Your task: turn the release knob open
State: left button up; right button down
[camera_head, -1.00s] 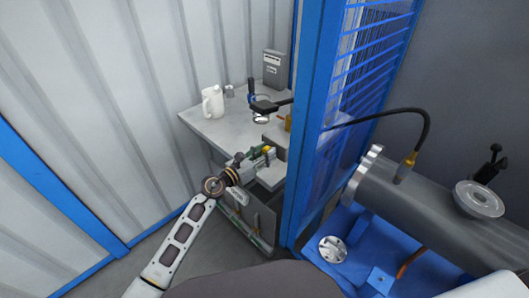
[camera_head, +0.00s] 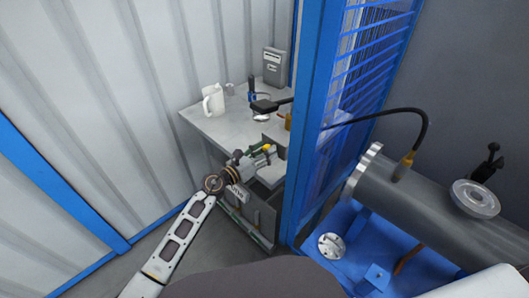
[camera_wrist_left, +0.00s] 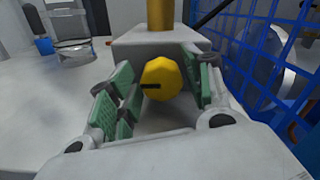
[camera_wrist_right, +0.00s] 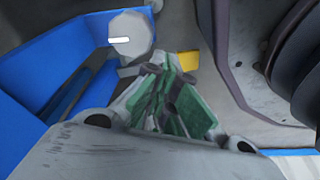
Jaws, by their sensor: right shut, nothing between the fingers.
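The release knob (camera_wrist_left: 160,77) is yellow and faceted, with a short dark, nearly level mark on its left half. It sits on the front of a grey block (camera_wrist_left: 133,42) and is a small yellow spot in the head view (camera_head: 267,148). My left gripper (camera_wrist_left: 160,92) is open, its green-padded fingers on either side of the knob. A gap shows at the left finger; the right finger is close, and I cannot tell if it touches. My left gripper also shows in the head view (camera_head: 260,157). My right gripper (camera_wrist_right: 178,112) is shut and empty, away from the knob.
A white jug (camera_head: 213,100) and a grey box (camera_head: 275,67) stand on the grey table (camera_head: 200,122). A blue post (camera_head: 310,130) and mesh close off its right side. A large grey cylinder (camera_head: 420,200) lies over a blue frame at right.

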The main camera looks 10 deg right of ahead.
pick_arm(q)
jog(key=shift+o, duration=0.2)
jog(key=shift+s+a, duration=0.1)
jog(key=shift+a, duration=0.05)
jog(key=shift+v, duration=1.15)
jog(key=v, duration=0.9)
jog(key=shift+s+a, duration=0.1)
jog(key=shift+a, duration=0.05)
